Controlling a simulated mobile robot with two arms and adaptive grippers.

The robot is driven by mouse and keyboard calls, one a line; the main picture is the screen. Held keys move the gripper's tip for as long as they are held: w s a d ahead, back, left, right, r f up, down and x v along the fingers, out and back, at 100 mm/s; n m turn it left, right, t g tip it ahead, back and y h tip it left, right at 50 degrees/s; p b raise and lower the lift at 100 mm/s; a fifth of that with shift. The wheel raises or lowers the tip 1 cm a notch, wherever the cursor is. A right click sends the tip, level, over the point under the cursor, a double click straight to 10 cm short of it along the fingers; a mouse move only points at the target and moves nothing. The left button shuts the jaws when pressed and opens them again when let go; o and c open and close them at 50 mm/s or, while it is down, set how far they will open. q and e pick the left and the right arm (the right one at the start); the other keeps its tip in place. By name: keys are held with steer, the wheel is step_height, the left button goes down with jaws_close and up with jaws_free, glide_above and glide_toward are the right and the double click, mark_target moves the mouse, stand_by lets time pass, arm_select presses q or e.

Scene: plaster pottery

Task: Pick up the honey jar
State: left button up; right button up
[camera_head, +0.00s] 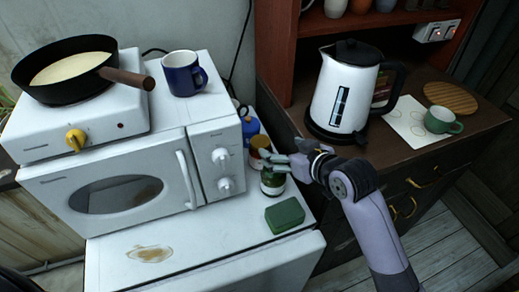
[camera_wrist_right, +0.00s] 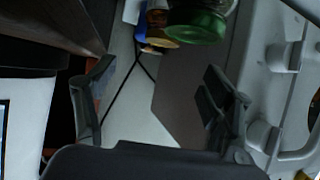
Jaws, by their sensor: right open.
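The honey jar, which I take to be the small amber jar (camera_head: 259,147), stands on the white counter right of the microwave. A green jar (camera_head: 272,183) with a pale label stands just in front of it. My right gripper (camera_head: 268,162) reaches in from the right, its fingers spread near the tops of both jars and partly covering them. In the right wrist view the fingers (camera_wrist_right: 158,78) are wide apart with nothing between them. The amber jar (camera_wrist_right: 160,38) and green jar (camera_wrist_right: 198,26) show beyond them at the top. My left gripper is not in view.
The microwave (camera_head: 110,185) stands close on the left, with a pan (camera_head: 65,72) on a hot plate and a blue mug (camera_head: 183,75) above. A blue item (camera_head: 250,127) stands behind the jars. A green sponge (camera_head: 285,215) lies in front. A kettle (camera_head: 343,95) stands right.

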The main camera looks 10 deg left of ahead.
mark_target(262, 142)
steer(key=x, duration=0.6)
steer(key=shift+w+a+f+p, duration=0.15)
steer(key=shift+w+a+p, duration=0.1)
steer(key=shift+p, duration=0.05)
steer(key=shift+s+p+x, duration=0.2)
steer(key=shift+p+x, duration=0.25)
steer(key=shift+x, duration=2.25)
steer(key=shift+a+f, duration=0.1)
steer(key=shift+c, duration=0.5)
jaws_close()
